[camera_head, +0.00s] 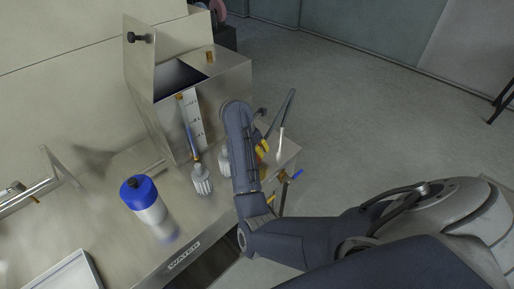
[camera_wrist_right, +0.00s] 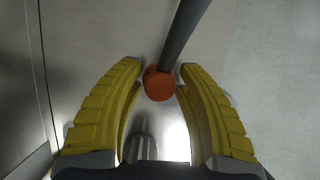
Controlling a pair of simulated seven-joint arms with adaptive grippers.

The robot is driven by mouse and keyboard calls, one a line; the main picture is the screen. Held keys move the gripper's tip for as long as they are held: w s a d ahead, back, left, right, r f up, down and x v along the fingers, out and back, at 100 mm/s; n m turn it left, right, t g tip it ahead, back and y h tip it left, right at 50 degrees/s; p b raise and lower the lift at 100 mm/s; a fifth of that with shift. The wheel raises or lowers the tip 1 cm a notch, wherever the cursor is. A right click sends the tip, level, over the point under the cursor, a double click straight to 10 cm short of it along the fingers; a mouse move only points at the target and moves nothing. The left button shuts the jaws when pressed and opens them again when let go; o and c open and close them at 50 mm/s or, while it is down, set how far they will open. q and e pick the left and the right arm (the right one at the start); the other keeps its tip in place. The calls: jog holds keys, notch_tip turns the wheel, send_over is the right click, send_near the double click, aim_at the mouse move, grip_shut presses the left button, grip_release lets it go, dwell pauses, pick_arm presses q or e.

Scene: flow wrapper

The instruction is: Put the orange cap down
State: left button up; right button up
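The orange cap (camera_wrist_right: 159,84) is between the yellow fingertips of my right gripper (camera_wrist_right: 161,68) in the right wrist view. The fingers stand close on both its sides, and the gripper looks shut on it. A dark rod passes right behind the cap, and I cannot tell whether they touch. In the head view my right gripper (camera_head: 262,148) is beside the steel machine's right end, largely covered by my own arm, and the cap is hidden there. My left gripper is not in view.
A blue-topped white bottle (camera_head: 145,200) stands on the steel worktop (camera_head: 110,215). A ribbed pale knob (camera_head: 202,180) is left of my right arm. A steel box with a raised lid (camera_head: 138,55) rises behind. Open grey floor (camera_head: 350,120) lies to the right.

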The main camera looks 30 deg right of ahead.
jog(key=shift+v, duration=2.15)
